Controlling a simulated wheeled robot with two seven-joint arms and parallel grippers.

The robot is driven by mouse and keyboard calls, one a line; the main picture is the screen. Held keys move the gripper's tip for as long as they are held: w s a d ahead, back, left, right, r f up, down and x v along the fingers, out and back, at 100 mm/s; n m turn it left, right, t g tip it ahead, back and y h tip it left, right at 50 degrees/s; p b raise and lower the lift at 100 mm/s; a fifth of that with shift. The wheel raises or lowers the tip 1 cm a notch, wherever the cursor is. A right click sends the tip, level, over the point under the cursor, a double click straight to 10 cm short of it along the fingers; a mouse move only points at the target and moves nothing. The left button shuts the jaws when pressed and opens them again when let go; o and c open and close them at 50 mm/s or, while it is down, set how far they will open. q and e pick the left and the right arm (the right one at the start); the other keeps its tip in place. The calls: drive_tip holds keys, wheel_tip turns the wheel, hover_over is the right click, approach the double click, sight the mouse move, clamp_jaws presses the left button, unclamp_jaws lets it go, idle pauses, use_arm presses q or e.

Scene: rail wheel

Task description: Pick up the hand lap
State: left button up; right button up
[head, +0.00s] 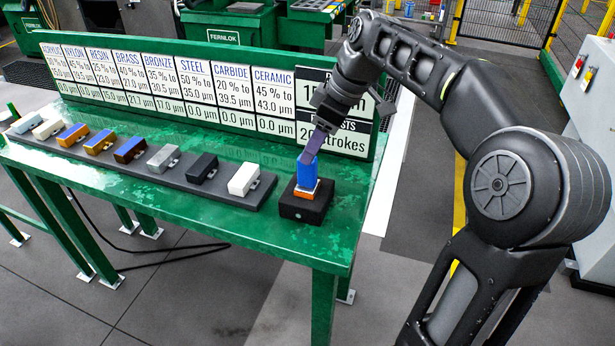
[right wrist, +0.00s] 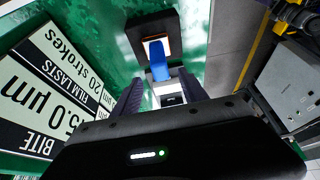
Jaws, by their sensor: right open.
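The hand lap shows as a blue upright handle (head: 307,174) on an orange-edged, pale base. It stands on a black block (head: 304,206) near the right end of the green table. My right gripper (head: 311,146) comes down from above, and its fingers reach the top of the blue handle. In the right wrist view the two dark fingers are spread apart, and the blue handle (right wrist: 160,72) lies between or just beyond their tips. I cannot tell whether a finger touches it. My left gripper is not in view.
A dark rail (head: 225,203) with several coloured sample blocks runs along the green table (head: 160,190), left of the hand lap. A lettered board (head: 215,95) stands behind them, close to my right wrist. A grey control cabinet (head: 590,115) is at the right.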

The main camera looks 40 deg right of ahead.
sight(302, 168)
drive_tip(key=shift+f, duration=0.1)
drive_tip(key=shift+x, duration=1.25)
drive_tip(key=p+x, duration=0.1)
drive_tip(key=x, duration=0.4)
drive_tip(key=shift+f, duration=0.15)
drive_tip(key=shift+c, duration=0.3)
clamp_jaws()
